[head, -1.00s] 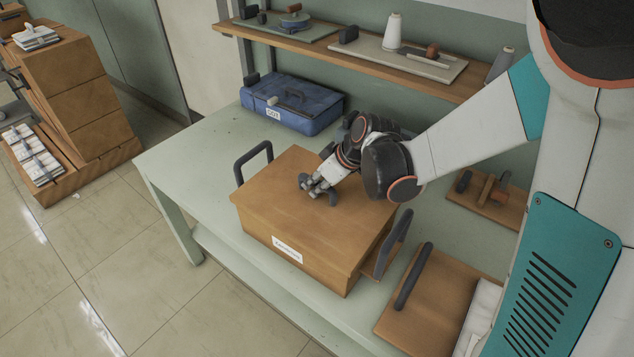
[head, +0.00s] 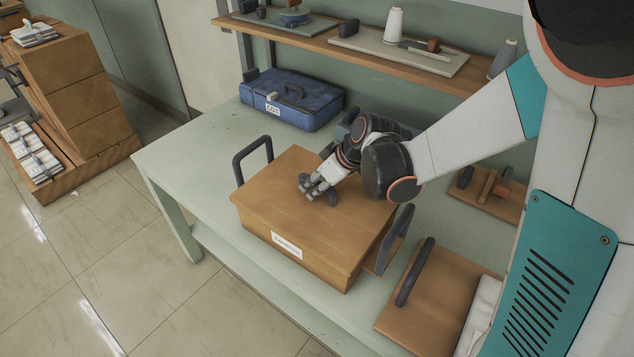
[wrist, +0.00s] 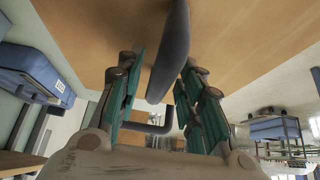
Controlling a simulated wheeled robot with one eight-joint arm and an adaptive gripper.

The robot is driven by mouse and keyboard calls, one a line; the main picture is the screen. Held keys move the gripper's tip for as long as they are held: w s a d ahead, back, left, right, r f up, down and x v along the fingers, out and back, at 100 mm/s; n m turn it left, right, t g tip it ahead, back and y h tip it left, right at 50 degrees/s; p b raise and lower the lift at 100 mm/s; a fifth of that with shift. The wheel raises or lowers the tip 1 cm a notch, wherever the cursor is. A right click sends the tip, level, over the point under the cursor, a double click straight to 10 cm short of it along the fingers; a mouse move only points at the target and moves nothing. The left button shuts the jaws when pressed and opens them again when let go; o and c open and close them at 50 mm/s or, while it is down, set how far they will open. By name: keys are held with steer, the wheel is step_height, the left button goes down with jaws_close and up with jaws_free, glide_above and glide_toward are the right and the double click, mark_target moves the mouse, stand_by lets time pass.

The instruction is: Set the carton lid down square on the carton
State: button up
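The carton (head: 318,266) is a brown box with a white label on its front, standing on the pale green table. The brown carton lid (head: 275,186) lies on top of it. From the head view its edges look about parallel to the box, with no clear gap; the far corner is behind my arm. My gripper (head: 318,196) is low over the lid's middle, at the dark lid handle (head: 331,198). In the wrist view the handle (wrist: 170,50) lies between the two fingers, which stand apart, with a gap showing on the left side.
Upright dark handles stand left (head: 252,160) and right (head: 397,238) of the carton. A wooden tray (head: 430,310) with white cloth is at front right. A blue case (head: 310,112) stands behind. A loaded shelf (head: 370,58) runs above. The table's left end is clear.

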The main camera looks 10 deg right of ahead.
stand_by(0.3)
steer(key=v, duration=1.2)
steer(key=shift+s+r, duration=0.1)
steer(key=shift+s, duration=0.05)
steer(key=s+d+r+m+t+h, duration=0.1)
steer(key=s+d+m+h, duration=0.1)
steer(key=s, duration=0.6)
steer(key=s+d+r+m+t+h, duration=0.1)
steer(key=s+d+r+m+h, duration=0.1)
steer(key=s+d+m, duration=0.3)
steer(key=shift+s+r+m+t+h, duration=0.35)
steer(key=shift+s+m, duration=0.75)
steer(key=shift+s, duration=1.05)
steer(key=shift+d, duration=0.1)
